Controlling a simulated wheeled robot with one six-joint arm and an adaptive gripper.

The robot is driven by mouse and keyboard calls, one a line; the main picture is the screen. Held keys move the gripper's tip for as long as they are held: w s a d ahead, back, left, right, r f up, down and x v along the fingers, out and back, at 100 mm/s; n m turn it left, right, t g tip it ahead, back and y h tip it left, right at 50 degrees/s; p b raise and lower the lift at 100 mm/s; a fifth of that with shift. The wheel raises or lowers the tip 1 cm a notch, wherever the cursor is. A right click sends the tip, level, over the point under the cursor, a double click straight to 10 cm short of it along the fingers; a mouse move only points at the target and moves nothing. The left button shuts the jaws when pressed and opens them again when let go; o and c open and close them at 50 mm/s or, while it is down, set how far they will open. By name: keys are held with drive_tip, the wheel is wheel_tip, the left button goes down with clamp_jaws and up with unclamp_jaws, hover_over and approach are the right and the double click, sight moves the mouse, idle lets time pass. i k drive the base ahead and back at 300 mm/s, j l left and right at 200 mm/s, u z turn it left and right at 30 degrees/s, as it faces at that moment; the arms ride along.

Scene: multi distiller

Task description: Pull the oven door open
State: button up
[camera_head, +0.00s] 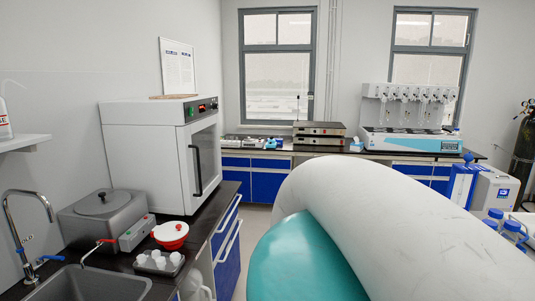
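The white oven (148,152) stands on the dark counter at the left. Its door (205,162) faces right, has a dark glass pane and looks closed. A black vertical handle (197,172) is on the door's near side. A small red display sits above the door. My white and teal arm fills the lower middle and right of the view. My gripper is not in view, so its place relative to the handle cannot be told.
Left of the aisle, the counter holds a grey water bath (102,217), a red pot with white lid (170,236), a tray of white cups (158,262) and a sink (95,284). A back bench carries a distiller (410,125) and hotplates (318,132). Floor shows between counter and arm.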

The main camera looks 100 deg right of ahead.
sight(199, 142)
drive_tip(key=z, duration=1.95)
